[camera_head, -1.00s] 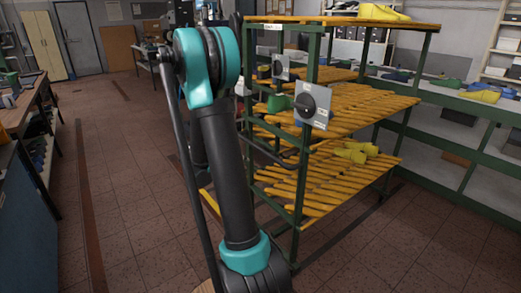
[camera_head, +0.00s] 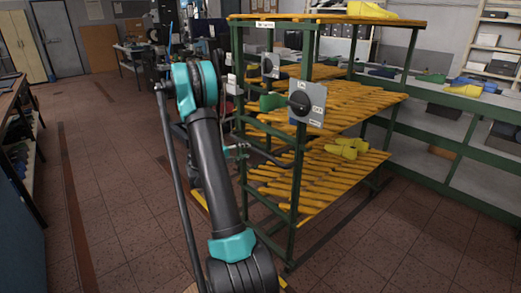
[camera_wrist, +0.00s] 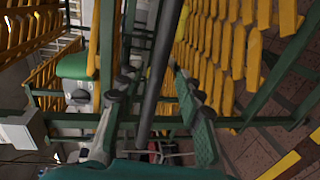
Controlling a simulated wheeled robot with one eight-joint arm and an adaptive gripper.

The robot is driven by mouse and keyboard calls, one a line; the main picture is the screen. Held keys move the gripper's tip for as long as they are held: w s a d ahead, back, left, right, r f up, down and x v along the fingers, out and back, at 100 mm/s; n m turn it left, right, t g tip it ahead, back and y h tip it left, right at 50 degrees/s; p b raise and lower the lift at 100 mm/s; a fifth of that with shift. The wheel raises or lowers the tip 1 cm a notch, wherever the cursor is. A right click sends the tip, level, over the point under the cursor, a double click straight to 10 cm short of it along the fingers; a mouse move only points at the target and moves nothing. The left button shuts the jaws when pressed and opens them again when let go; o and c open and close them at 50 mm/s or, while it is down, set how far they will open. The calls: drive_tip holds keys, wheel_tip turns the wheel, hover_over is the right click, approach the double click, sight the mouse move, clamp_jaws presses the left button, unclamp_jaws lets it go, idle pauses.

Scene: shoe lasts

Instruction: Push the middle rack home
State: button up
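The green-framed stand holds yellow slatted racks at several levels. The middle rack (camera_head: 365,103) is a sloping row of slats behind a grey panel with a black knob (camera_head: 307,102). A dark bar (camera_head: 268,155) sticks out at the stand's front, below that panel. My gripper (camera_head: 240,151) is at this bar's outer end, left of the stand, partly hidden by my arm. In the wrist view my gripper (camera_wrist: 158,92) has its fingers apart. A dark bar (camera_wrist: 160,75) runs between them with gaps on both sides. I cannot tell which rack the bar belongs to.
Yellow shoe lasts (camera_head: 348,147) lie on the lower rack (camera_head: 320,180). A green object (camera_head: 272,102) is beside the knob panel. A green-framed shelf (camera_head: 455,145) runs along the right. Open tiled floor (camera_head: 115,200) lies to the left.

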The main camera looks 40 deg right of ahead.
drive_tip(key=s+x, duration=0.1)
drive_tip(key=x, duration=0.9)
drive_tip(key=shift+w+d, duration=0.25)
drive_tip(key=shift+w, duration=0.2)
drive_tip(key=shift+f, duration=0.1)
drive_tip(key=shift+c, duration=0.3)
clamp_jaws()
